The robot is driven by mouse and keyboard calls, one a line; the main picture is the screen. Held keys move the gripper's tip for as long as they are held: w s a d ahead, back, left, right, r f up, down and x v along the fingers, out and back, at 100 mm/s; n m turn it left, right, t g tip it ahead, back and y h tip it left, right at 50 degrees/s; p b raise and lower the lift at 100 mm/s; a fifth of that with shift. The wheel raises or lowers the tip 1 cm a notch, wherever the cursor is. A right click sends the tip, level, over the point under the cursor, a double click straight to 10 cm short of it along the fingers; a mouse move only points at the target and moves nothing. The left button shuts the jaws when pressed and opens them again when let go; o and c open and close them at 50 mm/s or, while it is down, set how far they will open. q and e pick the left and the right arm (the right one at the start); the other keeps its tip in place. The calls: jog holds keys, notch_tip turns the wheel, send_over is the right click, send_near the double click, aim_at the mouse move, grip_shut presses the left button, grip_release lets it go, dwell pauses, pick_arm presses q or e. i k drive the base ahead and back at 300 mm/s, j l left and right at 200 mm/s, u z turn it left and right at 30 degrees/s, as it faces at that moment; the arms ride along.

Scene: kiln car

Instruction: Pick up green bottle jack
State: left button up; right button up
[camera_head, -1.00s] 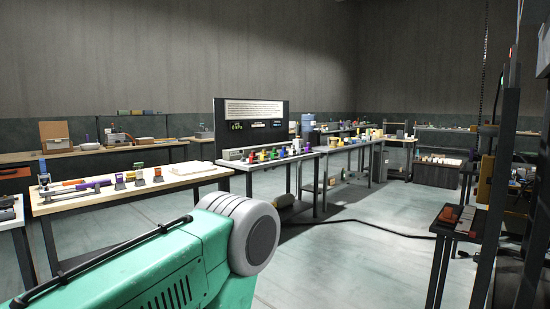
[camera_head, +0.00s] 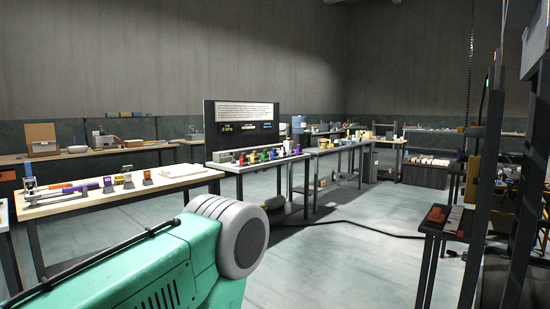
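No other thing in the head view can be clearly made out as the jack. Neither of my grippers is in view.
The middle table (camera_head: 300,158) stands beyond open floor (camera_head: 340,240). A pale-topped table (camera_head: 80,205) with several tools is at left. A black cable (camera_head: 370,228) crosses the floor. A dark post (camera_head: 485,180) and a low dark stand (camera_head: 440,232) are at right.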

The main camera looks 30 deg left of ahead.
aim_at(264, 157)
jog(key=i+j+u, duration=0.4)
jog(key=i, duration=0.45)
jog(key=i+u, duration=0.4)
jog(key=i, duration=2.95)
jog(key=j+u, duration=0.05)
jog(key=j, duration=0.05)
